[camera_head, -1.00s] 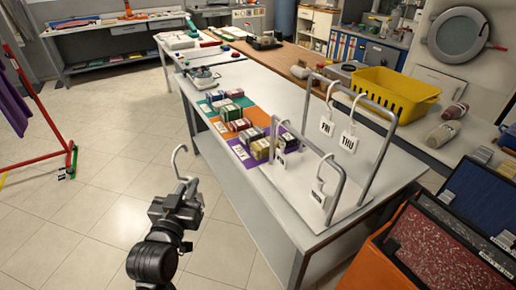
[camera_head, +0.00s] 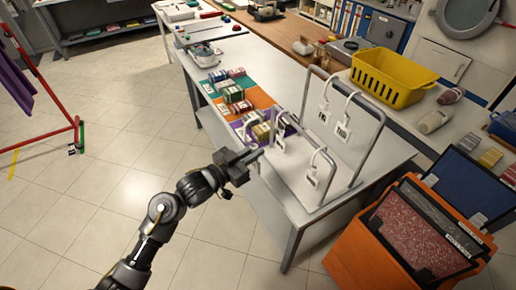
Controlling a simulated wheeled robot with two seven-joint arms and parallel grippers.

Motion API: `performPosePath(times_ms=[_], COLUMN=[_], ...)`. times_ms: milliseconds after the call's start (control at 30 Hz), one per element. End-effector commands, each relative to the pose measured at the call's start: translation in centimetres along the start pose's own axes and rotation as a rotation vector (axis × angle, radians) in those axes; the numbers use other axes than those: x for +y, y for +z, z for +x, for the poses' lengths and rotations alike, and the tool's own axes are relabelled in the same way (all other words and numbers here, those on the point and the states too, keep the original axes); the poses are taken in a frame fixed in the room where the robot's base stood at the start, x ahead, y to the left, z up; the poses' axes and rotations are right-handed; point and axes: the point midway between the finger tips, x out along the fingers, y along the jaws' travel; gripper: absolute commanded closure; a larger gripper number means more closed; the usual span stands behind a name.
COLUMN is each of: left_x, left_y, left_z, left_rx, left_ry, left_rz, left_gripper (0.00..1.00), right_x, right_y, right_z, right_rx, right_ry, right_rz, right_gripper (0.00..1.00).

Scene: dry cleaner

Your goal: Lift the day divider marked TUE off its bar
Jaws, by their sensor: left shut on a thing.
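My left gripper (camera_head: 250,160) is shut on a hooked day divider at the left side of the rack. The divider's pale hook (camera_head: 249,124) rises above the jaws, and its marking is hidden. The low front bar (camera_head: 301,133) is just to the right of it, and the hook looks apart from it. Two white dividers hang there, one at the far end (camera_head: 279,145) and one nearer (camera_head: 313,178); I cannot read their marks. On the taller back bar (camera_head: 345,86) hang dividers marked FRI (camera_head: 323,117) and THU (camera_head: 342,132). My right gripper is out of view.
Bundles of folded cloth (camera_head: 236,95) lie on coloured mats behind the rack. A yellow basket (camera_head: 385,80) stands on the counter at the right. An orange bin (camera_head: 350,245) stands at the front right. The floor at left is clear, apart from a red rail (camera_head: 45,140).

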Motion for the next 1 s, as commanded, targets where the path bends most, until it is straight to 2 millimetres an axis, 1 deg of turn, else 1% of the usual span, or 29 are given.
performPosePath(times_ms=[33,400,1000], left_x=[-0.1,-1.3,-3.1], left_y=[-0.1,0.1,0.3], left_z=[-0.8,-6.6,-16.0], left_rx=[-0.001,-0.003,-0.002], left_ry=[0.0,-0.001,-0.001], left_rz=[0.002,0.002,0.002], left_gripper=[1.0,1.0,1.0], right_x=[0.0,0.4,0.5], right_y=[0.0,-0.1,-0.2], right_z=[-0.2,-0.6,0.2], right_rx=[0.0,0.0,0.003], right_ry=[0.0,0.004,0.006], right_rz=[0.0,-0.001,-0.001], right_gripper=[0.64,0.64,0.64])
